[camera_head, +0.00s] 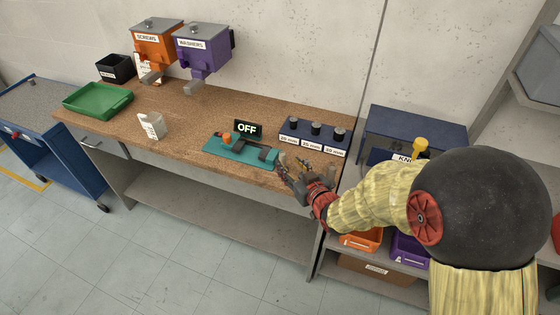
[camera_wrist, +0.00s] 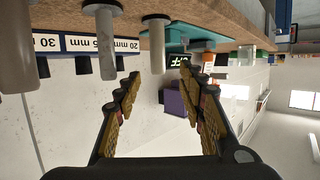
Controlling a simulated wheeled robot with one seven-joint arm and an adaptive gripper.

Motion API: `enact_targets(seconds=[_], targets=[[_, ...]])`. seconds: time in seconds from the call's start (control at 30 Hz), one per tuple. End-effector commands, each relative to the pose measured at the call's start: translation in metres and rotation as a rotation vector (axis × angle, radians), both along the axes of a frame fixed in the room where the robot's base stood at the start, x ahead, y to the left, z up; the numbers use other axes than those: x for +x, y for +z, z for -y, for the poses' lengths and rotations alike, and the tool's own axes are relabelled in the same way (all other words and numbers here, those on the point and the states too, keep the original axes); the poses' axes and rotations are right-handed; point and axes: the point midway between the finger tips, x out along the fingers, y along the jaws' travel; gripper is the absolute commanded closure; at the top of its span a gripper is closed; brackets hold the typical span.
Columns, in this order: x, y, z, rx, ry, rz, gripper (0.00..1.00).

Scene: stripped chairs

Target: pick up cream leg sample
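My gripper (camera_head: 296,170) is at the front right of the wooden bench. The wrist view shows it open (camera_wrist: 160,88), its two fingers apart with nothing between their tips. That view is upside down. Three greyish leg-like posts stand on the bench there: a thick one at the left (camera_wrist: 16,50), a middle one (camera_wrist: 105,42), and a slimmer one (camera_wrist: 156,42) lined up with the gap between my fingers, beyond the tips. In this shade I cannot tell which is cream. In the head view my gripper largely hides them.
Behind my gripper stands a blue rack (camera_head: 314,140) with black-topped posts and size labels. To its left is a teal fixture (camera_head: 238,151) with an OFF sign (camera_head: 247,128). A green tray (camera_head: 98,100) and a clear holder (camera_head: 151,126) stand farther left. Bare bench lies between.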

Motion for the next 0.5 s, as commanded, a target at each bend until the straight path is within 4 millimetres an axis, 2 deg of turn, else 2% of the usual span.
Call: enact_targets(seconds=[0.27,0.5], targets=[[0.023,-0.012,-0.011,0.003,0.003,0.003,0.60],[0.050,-0.030,-0.020,0.001,0.003,0.003,0.60]])
